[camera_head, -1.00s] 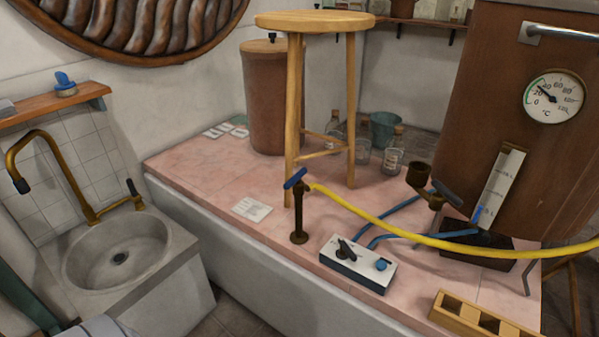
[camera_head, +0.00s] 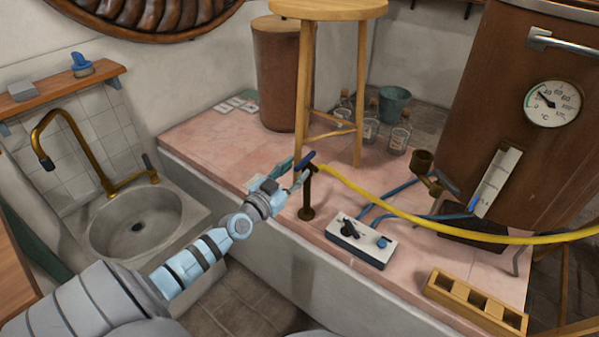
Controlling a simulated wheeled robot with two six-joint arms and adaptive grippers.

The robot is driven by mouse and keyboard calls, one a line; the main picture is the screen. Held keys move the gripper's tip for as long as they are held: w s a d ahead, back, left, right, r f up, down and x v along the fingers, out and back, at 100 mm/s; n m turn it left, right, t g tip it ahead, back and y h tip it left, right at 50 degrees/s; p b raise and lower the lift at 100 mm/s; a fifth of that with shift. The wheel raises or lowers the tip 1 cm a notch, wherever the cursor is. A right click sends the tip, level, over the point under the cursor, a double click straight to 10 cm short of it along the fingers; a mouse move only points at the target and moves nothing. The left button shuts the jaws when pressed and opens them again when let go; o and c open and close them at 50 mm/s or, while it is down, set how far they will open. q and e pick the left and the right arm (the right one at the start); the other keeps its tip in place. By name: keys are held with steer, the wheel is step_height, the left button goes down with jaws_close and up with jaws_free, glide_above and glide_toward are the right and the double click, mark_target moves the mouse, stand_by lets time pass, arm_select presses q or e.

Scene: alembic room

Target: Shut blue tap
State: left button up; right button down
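The blue tap handle (camera_head: 306,160) sits on top of a dark bronze standpipe (camera_head: 307,200) on the pink tiled platform. The handle slants up to the right, and a yellow hose leaves the tap to the right. My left gripper (camera_head: 295,174) is just left of the handle, its fingers spread and pointing at it. No grip on the handle shows, and I cannot tell whether a finger touches it. My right gripper is not in view.
The yellow hose (camera_head: 400,213) runs right across the platform. A white switch box (camera_head: 358,252) stands in front of the standpipe, and a wooden stool (camera_head: 303,85) behind it. A stone sink (camera_head: 190,205) is at left, and a wooden rack (camera_head: 475,305) at front right.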

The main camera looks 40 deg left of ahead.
mark_target(305, 162)
arm_select(q)
steer(key=shift+w+a, duration=0.15)
steer(key=shift+w, duration=1.15)
jaws_close()
